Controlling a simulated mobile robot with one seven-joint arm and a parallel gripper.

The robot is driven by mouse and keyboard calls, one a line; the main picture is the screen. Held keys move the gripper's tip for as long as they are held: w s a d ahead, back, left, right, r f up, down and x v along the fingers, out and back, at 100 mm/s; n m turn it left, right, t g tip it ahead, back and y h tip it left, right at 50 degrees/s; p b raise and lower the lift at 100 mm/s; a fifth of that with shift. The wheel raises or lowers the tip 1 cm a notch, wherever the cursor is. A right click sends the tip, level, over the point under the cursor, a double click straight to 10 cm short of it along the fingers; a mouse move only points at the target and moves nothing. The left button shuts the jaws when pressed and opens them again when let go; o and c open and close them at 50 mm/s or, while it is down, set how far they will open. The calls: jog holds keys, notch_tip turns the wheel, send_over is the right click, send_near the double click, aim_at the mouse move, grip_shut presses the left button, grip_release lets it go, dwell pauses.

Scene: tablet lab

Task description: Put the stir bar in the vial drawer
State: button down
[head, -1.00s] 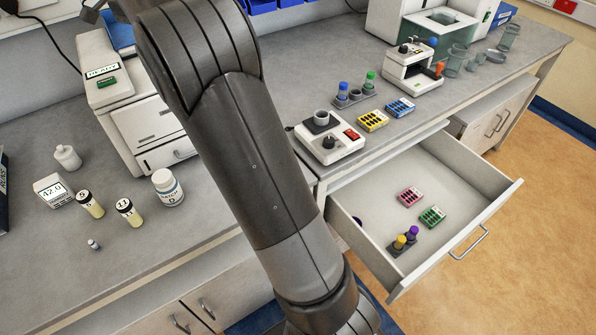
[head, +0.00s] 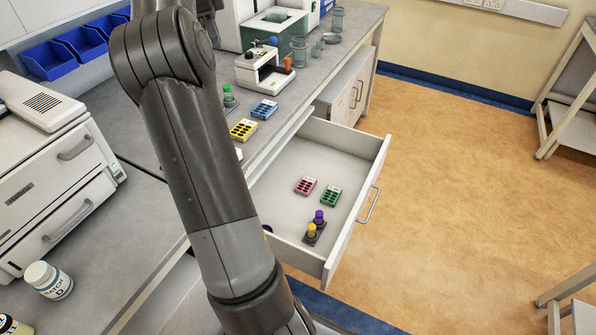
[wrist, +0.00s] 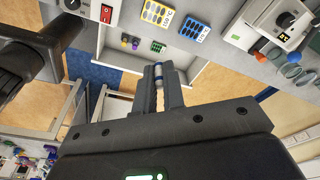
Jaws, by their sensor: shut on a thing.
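The vial drawer (head: 358,222) stands open in the head view, below the bench top. It holds a pink rack (head: 305,185), a green rack (head: 330,196) and a small dark holder with a yellow-capped vial (head: 311,230) and a purple-capped vial (head: 319,216). In the wrist view my gripper (wrist: 158,76) is shut on a small white and blue piece, seemingly the stir bar (wrist: 158,69). The drawer (wrist: 113,45) shows beyond the fingertips. My gripper is not visible in the head view, where my arm hides the drawer's near left corner.
A yellow rack (head: 243,130) and a blue rack (head: 264,109) stand on the bench behind the drawer. A microscope-like device (head: 262,70) and glass beakers stand farther back. A white bottle (head: 48,280) is at the lower left. The floor right of the drawer is clear.

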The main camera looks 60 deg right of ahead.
jog(key=s+d+m+y, duration=0.1)
jog(key=s+d+m, duration=0.2)
jog(key=s+d, duration=0.35)
jog(key=s+d+m, duration=0.3)
jog(key=s+d, duration=0.1)
jog(key=s, duration=0.6)
jog(key=m+y, duration=0.1)
jog(key=m, duration=0.5)
send_over(344, 200)
jog(key=f, duration=5.9)
jog(key=shift+w+d+f, duration=0.15)
jog(key=shift+w+f, duration=0.05)
jog(key=shift+f, duration=0.05)
jog(key=shift+f, duration=0.15)
jog(key=c, duration=1.8)
grip_release()
notch_tip(344, 200, up, 12)
jog(key=w, duration=0.1)
jog(key=shift+w+d, duration=0.35)
